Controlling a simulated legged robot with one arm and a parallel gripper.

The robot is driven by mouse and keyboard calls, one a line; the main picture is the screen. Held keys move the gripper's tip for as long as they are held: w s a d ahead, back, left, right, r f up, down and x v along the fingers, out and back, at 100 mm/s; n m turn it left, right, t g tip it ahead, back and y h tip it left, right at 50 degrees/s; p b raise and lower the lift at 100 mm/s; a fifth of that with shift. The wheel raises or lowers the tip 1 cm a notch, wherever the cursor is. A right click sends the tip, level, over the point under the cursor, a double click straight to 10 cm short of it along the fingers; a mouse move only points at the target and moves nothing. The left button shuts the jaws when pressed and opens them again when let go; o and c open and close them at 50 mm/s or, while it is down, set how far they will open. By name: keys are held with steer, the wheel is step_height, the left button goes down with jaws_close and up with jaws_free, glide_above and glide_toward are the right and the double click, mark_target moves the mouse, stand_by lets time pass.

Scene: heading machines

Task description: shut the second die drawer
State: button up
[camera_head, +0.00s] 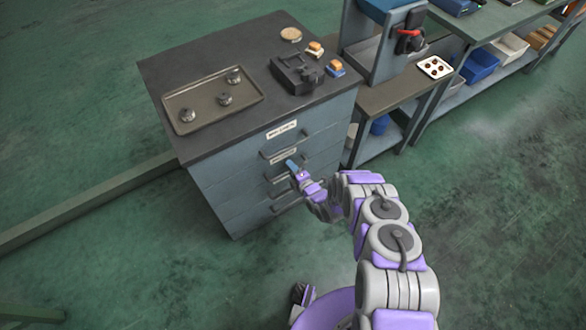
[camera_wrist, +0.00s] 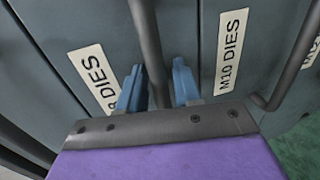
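A grey drawer cabinet (camera_head: 215,185) with a dark top stands left of centre in the head view, with labelled drawers and bar handles on its front. My gripper (camera_head: 295,168) is at its front, at the second drawer's handle. A partly hidden label (camera_wrist: 93,75) ending in "DIES" is on that drawer, and the neighbouring drawer (camera_wrist: 231,50) reads "M10 DIES". How far the second drawer stands out is hard to tell.
On the cabinet top are a tray (camera_head: 240,101) with several metal parts, a black device (camera_head: 296,75) and small blocks. A workbench with shelves and bins (camera_head: 480,65) stands to the right. A beam (camera_head: 90,203) lies on the floor at left. The floor at right is clear.

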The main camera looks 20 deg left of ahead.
steer(key=shift+s+a+r, duration=0.15)
steer(key=shift+s+a, duration=0.25)
steer(key=shift+a, duration=0.15)
steer(key=p+v, duration=0.4)
steer(key=v, duration=1.3)
steer(key=shift+w+d+f, duration=0.2)
steer(key=shift+w+d, duration=0.05)
steer(key=shift+d, duration=0.3)
steer(key=shift+d, duration=0.15)
steer(key=shift+w, duration=0.1)
